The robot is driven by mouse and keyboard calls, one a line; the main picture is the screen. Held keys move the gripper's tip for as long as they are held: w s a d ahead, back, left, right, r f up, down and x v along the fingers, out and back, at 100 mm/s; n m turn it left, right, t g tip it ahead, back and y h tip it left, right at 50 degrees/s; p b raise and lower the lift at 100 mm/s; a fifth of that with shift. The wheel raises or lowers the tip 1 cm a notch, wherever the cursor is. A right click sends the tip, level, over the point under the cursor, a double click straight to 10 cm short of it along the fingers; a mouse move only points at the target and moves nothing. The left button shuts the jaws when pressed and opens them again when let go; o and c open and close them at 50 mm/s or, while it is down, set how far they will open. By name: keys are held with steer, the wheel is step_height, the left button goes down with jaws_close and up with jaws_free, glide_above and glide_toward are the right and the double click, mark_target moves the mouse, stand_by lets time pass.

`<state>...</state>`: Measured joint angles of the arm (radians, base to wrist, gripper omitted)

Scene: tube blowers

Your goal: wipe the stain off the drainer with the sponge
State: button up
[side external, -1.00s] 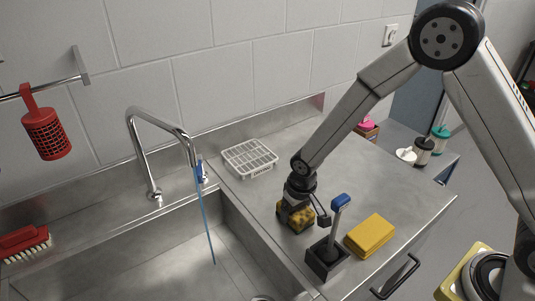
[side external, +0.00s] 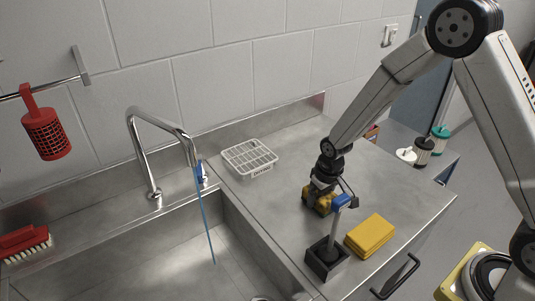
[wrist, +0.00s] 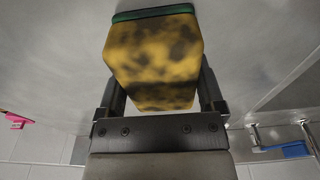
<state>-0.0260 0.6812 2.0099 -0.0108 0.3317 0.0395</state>
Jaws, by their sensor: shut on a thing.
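My gripper (side external: 322,186) is shut on a sponge (side external: 318,201), low over the steel drainer (side external: 262,198) to the right of the sink. The sponge is yellow with dark blotches. In the wrist view the sponge (wrist: 152,50) sits between the two fingers of my gripper (wrist: 160,85), with a green layer at its far end. I cannot tell whether it touches the steel. I cannot make out a stain on the steel in these views.
A blue-headed brush (side external: 340,203) stands in a black holder (side external: 326,259) just in front of the sponge, beside a yellow block (side external: 370,235). A white rack (side external: 250,158) lies behind left. The sink (side external: 165,245) and tap (side external: 140,150) are left.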

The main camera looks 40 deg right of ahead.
steer(key=shift+a+r, duration=0.1)
steer(key=shift+r, duration=3.85)
